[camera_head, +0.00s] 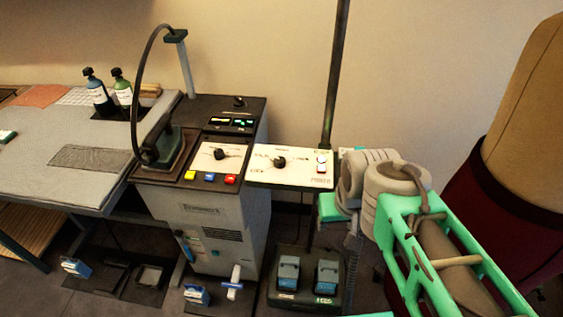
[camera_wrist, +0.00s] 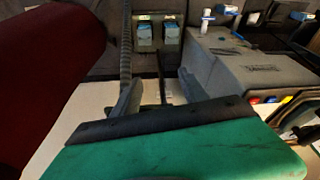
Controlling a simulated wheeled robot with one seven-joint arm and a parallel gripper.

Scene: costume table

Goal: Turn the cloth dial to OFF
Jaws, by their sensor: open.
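Two black dials show in the head view. One dial (camera_head: 221,154) is on the machine's pale panel, above its coloured buttons. The other dial (camera_head: 280,161) is on the white panel (camera_head: 262,177) to its right, with small labels around it. The lettering is too small to tell which is the cloth dial or its setting. My gripper (camera_wrist: 160,92) is open, its two grey fingers apart with nothing seen held. White surface shows around and behind the fingers. In the head view my arm comes in from the right, beside the white panel; the fingers cannot be made out there.
A dark upright pole (camera_head: 336,75) stands behind the white panel. Two blue pedals (camera_head: 288,272) are on the floor below.

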